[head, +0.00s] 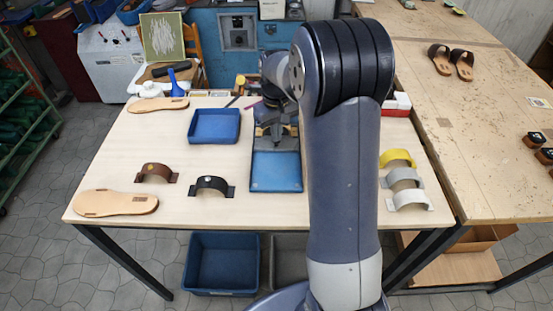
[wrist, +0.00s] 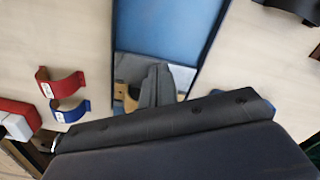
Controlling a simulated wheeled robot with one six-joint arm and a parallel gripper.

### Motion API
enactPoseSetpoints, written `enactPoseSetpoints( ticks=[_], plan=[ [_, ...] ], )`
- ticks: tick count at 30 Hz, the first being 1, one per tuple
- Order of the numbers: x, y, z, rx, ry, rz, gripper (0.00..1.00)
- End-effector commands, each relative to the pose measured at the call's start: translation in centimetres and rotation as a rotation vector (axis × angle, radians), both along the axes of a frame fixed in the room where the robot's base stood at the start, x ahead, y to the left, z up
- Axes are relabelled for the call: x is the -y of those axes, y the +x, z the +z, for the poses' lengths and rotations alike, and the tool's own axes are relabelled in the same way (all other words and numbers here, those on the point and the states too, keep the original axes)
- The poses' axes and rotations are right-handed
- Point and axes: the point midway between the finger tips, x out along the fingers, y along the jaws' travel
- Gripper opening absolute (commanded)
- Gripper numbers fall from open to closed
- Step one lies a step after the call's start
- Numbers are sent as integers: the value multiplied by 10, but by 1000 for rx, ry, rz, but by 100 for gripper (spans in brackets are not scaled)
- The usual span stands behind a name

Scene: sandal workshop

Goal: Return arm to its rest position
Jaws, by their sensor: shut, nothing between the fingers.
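My gripper (head: 279,138) is past my raised arm in the head view, above the far part of a long blue tray (head: 276,172). It looks shut and empty. Its height above the tray is hard to judge. In the wrist view, grey shapes (wrist: 155,88) and a small tan piece show at the end of the blue tray (wrist: 165,28). My own dark housing fills the bottom of that view. My arm is bent and stands tall across the middle of the head view, hiding part of the table.
A brown strap (head: 156,173), a black strap (head: 212,186) and a sole (head: 115,203) lie at left. Yellow (head: 397,157), grey and white straps lie at right. Red (wrist: 60,84) and blue (wrist: 71,113) straps show in the wrist view. An empty blue tray (head: 214,126) sits farther back.

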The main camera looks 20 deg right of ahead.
Motion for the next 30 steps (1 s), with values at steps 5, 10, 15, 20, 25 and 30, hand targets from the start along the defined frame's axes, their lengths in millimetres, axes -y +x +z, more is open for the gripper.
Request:
enactPoseSetpoints(
  ticks=[5, 10, 15, 20, 25, 30],
  plan=[
    [0, -1, 16, 0, 0, 0, 0],
    [0, -1, 14, 0, 0, 0, 0],
    [0, -1, 13, 0, 0, 0, 0],
    [0, -1, 7, -1, 0, 0, 0],
    [0, 0, -9, -1, 0, 0, 0],
    [1, 2, -32, -1, 0, 0, 0]
  ],
)
